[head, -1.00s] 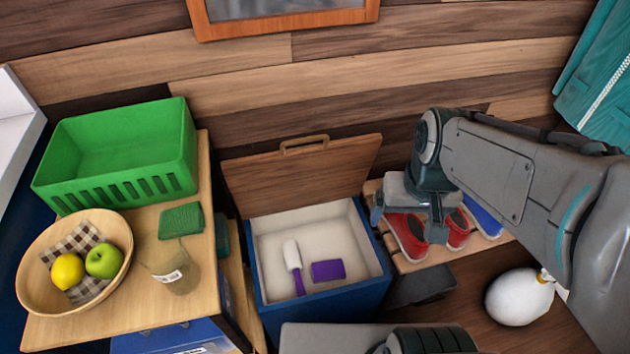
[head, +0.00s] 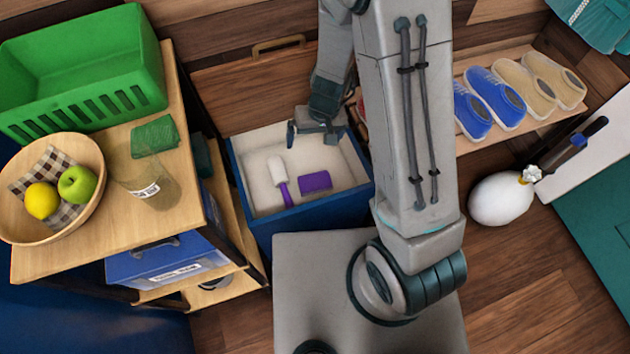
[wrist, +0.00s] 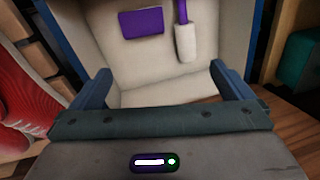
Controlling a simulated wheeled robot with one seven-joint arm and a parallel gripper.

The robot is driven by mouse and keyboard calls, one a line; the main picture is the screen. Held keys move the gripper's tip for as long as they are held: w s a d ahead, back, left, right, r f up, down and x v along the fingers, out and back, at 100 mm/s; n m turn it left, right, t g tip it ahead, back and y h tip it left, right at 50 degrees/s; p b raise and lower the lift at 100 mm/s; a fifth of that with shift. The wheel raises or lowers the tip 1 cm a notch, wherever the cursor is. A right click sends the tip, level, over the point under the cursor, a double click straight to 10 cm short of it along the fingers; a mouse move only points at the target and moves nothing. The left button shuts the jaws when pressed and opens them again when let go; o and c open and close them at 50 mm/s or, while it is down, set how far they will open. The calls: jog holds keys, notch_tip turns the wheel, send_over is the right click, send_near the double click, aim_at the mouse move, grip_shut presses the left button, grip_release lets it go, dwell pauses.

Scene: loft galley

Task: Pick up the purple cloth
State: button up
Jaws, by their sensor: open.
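The purple cloth (head: 315,181) lies folded flat on the pale floor of an open blue box (head: 318,216). A lint roller (head: 280,180) with a white head and purple handle lies left of it. My gripper (head: 318,138) is above the back part of the box, open and empty. In the wrist view the cloth (wrist: 142,23) shows beyond and between the open fingers of my gripper (wrist: 163,88), with the lint roller (wrist: 186,40) to its right. The gripper is apart from the cloth.
The raised wooden lid (head: 255,85) stands behind the box. A shelf unit at left holds a green basket (head: 90,105), a fruit bowl (head: 85,205), a green cloth (head: 154,137) and a glass jar (head: 140,176).

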jog(key=h+b, duration=0.2)
jog(key=b, duration=0.3)
send_over(315, 181)
jog(key=f, duration=1.9)
jog(key=shift+s+d+f, duration=0.15)
jog(key=shift+s, duration=0.15)
jog(key=shift+w+f+b, duration=0.2)
jog(key=shift+f+b, duration=0.5)
jog(key=shift+f, duration=0.7)
jog(key=shift+w+f+b, duration=0.15)
jog(key=shift+f+b, duration=0.5)
jog(key=shift+f, duration=0.7)
jog(key=c, duration=0.6)
